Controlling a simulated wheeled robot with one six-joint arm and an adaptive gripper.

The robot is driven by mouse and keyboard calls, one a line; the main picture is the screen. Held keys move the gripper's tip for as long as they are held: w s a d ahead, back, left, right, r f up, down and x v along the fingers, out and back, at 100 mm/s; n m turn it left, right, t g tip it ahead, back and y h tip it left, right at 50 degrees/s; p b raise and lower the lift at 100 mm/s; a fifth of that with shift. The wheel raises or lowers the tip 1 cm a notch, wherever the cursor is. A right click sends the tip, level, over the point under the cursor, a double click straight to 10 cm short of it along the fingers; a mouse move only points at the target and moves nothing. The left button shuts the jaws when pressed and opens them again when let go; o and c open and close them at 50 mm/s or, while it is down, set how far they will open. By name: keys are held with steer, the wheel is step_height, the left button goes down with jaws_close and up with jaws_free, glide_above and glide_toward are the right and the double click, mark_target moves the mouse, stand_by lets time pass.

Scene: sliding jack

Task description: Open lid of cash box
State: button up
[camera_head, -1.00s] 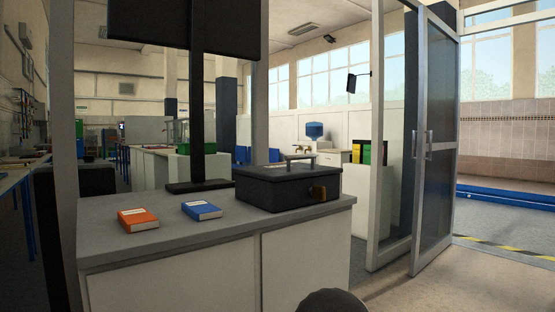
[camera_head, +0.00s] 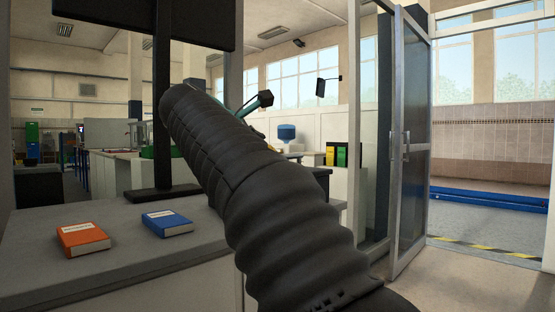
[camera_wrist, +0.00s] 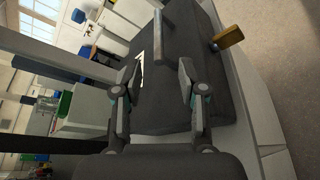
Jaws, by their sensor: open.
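The dark grey cash box (camera_wrist: 205,45) fills the middle of the wrist view, its lid down. Its grey bar handle (camera_wrist: 160,35) stands on top, ahead of and between my fingertips. A brass latch (camera_wrist: 229,38) sticks out from the box's side. My gripper (camera_wrist: 159,75) is open above the lid, with nothing between its fingers. I cannot tell how far the fingertips are from the lid. In the head view my black arm covers most of the cash box; a dark edge (camera_head: 322,176) shows to its right. My gripper's fingers (camera_head: 257,103) show partly behind the arm.
An orange book (camera_head: 83,239) and a blue book (camera_head: 167,223) lie on the grey counter (camera_head: 110,285), left of my arm. A black monitor stand (camera_head: 163,194) rises behind them. A glass door (camera_head: 408,150) stands at the right, with open floor beside it.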

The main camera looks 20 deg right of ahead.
steer(key=x, duration=1.3)
steer(key=shift+w+d, duration=0.1)
steer(key=shift+w, duration=0.2)
jaws_close()
